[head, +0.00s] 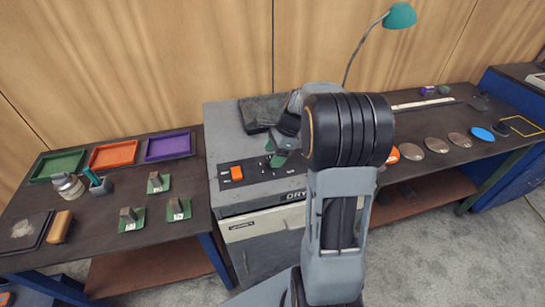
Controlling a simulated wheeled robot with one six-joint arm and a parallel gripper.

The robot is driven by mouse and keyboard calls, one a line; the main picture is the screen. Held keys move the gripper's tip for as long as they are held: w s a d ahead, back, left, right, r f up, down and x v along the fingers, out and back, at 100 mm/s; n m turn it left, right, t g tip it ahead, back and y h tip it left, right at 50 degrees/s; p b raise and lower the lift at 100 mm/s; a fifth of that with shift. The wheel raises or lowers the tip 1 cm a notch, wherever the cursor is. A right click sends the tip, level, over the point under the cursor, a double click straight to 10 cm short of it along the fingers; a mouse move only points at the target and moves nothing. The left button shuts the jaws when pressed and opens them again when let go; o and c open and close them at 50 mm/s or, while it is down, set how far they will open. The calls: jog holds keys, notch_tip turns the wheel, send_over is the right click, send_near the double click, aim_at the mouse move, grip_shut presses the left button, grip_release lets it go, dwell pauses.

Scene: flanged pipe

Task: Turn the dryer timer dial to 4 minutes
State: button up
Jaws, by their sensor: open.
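The grey dryer (228,150) stands in the middle, with a black control panel (255,174) on its sloped front top. Its front is partly marked "DRY"; my arm covers the rest. My gripper (273,155), with green fingers, is open at the right part of the panel. The timer dial is not clearly visible; the fingers are over the area with small white marks. I cannot tell whether the fingers touch the dial or where its pointer stands.
An orange switch (237,174) is on the panel's left. A dark folded cloth (259,108) lies on the dryer top behind my gripper. The left table holds green, orange (113,153) and purple trays and small green-based blocks. The right table holds several discs and a green lamp (400,16) rises behind.

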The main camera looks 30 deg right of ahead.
jog(key=shift+x, duration=0.9)
jog(key=shift+c, duration=0.2)
jog(key=c, duration=0.9)
